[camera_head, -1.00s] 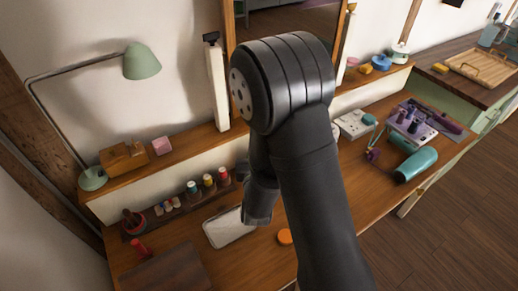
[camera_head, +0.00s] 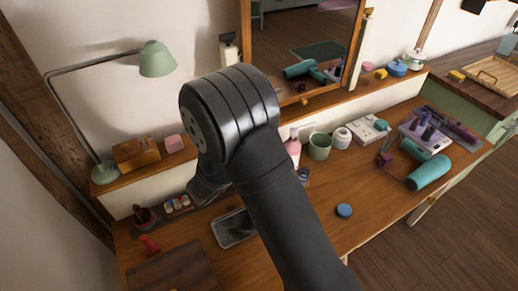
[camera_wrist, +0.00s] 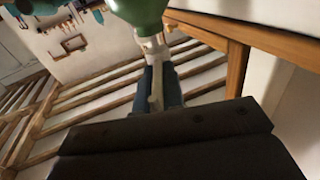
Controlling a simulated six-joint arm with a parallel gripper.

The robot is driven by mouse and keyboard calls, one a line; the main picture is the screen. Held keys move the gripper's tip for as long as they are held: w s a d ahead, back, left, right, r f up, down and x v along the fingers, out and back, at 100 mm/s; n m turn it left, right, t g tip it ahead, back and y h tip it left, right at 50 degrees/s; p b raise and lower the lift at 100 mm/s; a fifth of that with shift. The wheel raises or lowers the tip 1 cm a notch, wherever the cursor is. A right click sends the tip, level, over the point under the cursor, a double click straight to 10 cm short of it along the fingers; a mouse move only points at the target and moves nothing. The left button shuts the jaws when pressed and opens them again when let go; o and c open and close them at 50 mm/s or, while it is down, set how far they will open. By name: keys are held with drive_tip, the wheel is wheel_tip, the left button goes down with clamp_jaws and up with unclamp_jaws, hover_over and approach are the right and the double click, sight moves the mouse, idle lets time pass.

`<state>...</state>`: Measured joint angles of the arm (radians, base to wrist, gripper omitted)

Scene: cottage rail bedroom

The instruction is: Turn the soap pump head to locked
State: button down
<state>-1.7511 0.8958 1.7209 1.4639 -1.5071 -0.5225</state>
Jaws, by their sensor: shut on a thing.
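In the wrist view my gripper (camera_wrist: 163,90) has its dark fingers closed around a pale, narrow spout-like piece (camera_wrist: 155,88). This joins a whitish neck (camera_wrist: 150,42) under a rounded green body (camera_wrist: 140,8), cut off by the top edge. It looks like a soap pump head on a green bottle, seen upside down; its locked mark cannot be seen. In the head view my wrist (camera_head: 207,190) is low over the left of the desk; my fingers and the held piece are hidden behind my arm.
A pink bottle (camera_head: 293,149) with a pale top and a green mug (camera_head: 319,146) stand right of my arm. A dark tray (camera_head: 235,229) lies below my wrist. A blue disc (camera_head: 344,210) lies on open desk. A green lamp (camera_head: 157,60) stands at left.

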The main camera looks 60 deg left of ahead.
drive_tip(key=shift+w+a+r+m+h, duration=0.1)
drive_tip(key=shift+w+a+m+h, duration=0.05)
drive_tip(key=shift+m+h, duration=0.2)
drive_tip(key=c, duration=1.5)
unclamp_jaws()
drive_tip(key=v, duration=1.7)
drive_tip(key=shift+s+f, duration=0.25)
